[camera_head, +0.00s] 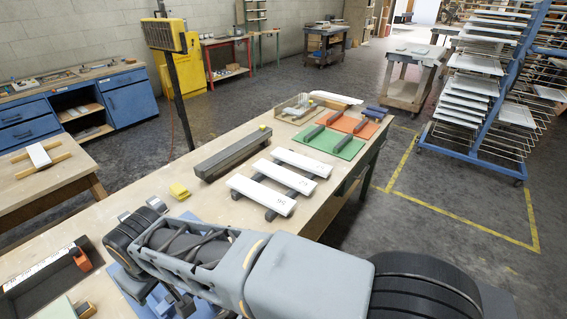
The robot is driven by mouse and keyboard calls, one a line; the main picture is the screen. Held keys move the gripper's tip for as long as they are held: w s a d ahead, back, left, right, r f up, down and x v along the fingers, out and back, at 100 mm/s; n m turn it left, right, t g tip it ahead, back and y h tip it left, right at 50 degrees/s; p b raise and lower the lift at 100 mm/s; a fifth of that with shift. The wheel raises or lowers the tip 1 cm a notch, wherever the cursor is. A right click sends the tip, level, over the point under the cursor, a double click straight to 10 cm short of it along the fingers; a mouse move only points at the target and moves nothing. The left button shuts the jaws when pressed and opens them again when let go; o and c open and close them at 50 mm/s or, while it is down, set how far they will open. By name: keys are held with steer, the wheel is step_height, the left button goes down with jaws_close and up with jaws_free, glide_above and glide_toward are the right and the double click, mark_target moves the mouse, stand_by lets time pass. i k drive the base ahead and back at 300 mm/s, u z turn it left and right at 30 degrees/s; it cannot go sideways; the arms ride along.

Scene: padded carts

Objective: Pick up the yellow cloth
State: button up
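The yellow cloth (179,191) is a small, folded-looking yellow piece. It lies on the wooden table (217,205), left of the long grey bar. My gripper (141,210) is in the lower left of the view, to the left of and nearer than the cloth. Its two pale fingertips show apart, with nothing seen between them. My arm hides most of the gripper body and part of the table. The gripper is apart from the cloth.
A long grey bar (231,154) and white padded boards (262,195) lie right of the cloth. Green (335,143) and red (358,125) boards lie farther back. A black tray (45,285) is at lower left. Bare tabletop surrounds the cloth.

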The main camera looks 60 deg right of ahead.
mark_target(177, 190)
steer(key=u, duration=0.05)
steer(key=k, duration=0.5)
steer(key=u, duration=1.55)
steer(key=k, duration=0.95)
steer(key=z, duration=1.6)
steer(key=i, duration=1)
